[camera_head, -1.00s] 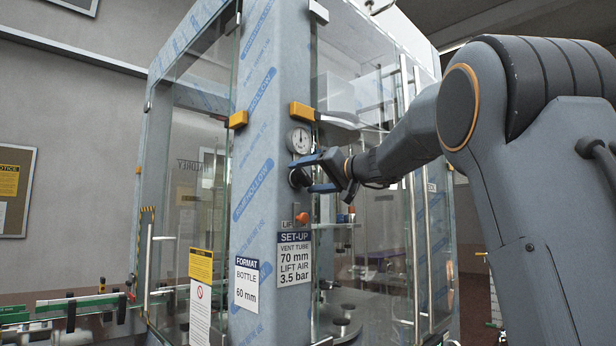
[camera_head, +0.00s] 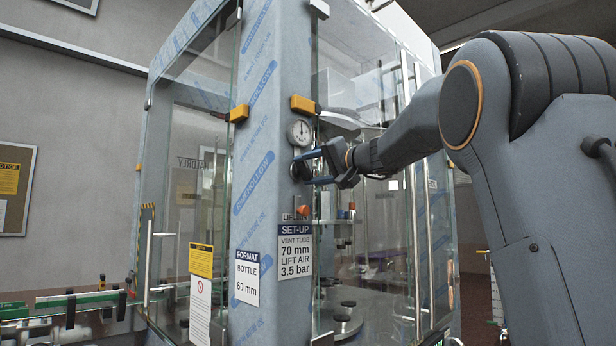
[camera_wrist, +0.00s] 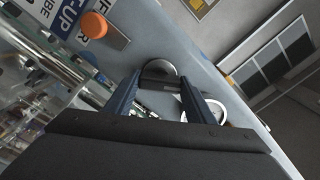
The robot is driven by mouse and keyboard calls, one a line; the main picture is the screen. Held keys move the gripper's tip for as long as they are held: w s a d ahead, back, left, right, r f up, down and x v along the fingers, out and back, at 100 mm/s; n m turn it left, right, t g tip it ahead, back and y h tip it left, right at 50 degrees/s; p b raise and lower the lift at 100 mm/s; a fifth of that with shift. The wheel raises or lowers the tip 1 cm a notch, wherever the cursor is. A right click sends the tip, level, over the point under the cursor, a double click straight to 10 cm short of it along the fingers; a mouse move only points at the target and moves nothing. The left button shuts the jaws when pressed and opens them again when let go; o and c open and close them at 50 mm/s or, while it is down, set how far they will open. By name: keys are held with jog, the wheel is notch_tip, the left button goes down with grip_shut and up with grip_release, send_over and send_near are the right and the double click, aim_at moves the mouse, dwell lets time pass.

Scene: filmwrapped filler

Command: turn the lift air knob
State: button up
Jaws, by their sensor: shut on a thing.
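The lift air knob (camera_head: 300,170) is a dark round knob on the film-wrapped corner post, just below the round pressure gauge (camera_head: 299,132). My gripper (camera_head: 306,168) is shut on the knob, with its fingers on either side of it. In the wrist view my gripper (camera_wrist: 161,95) reaches to the post, and the dark knob (camera_wrist: 158,76) shows between the fingertips. The fingers partly hide the gauge in the wrist view (camera_wrist: 207,108). The gauge's reading is too small to tell. The SET-UP sign (camera_head: 295,251) below reads vent tube 70 mm, lift air 3.5 bar.
An orange button (camera_head: 303,211) sits on the post below the knob. Orange-yellow blocks (camera_head: 302,105) stick out above the gauge. Glass guard panels (camera_head: 355,215) enclose the machine on both sides of the post. A green-railed conveyor (camera_head: 70,300) runs at the lower left.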

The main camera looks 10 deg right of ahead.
jog(key=m+b, duration=0.1)
jog(key=m, duration=0.4)
jog(key=shift+m+b, duration=0.3)
jog(key=m+p, duration=0.1)
jog(key=m, duration=0.5)
jog(key=m+p, duration=0.2)
jog(key=m, duration=0.4)
jog(key=shift+r+m+p, duration=0.1)
jog(key=shift+m+p, duration=0.2)
jog(key=shift+p, duration=0.1)
jog(key=m+p, duration=0.1)
jog(key=m, duration=0.1)
jog(key=shift+m+p, duration=0.35)
jog(key=shift+m, duration=0.05)
jog(key=shift+m+p, duration=1.25)
jog(key=shift+m, duration=0.65)
jog(key=shift+f, duration=0.2)
jog(key=o, duration=1)
jog(key=shift+o, duration=0.2)
jog(key=shift+r, duration=0.1)
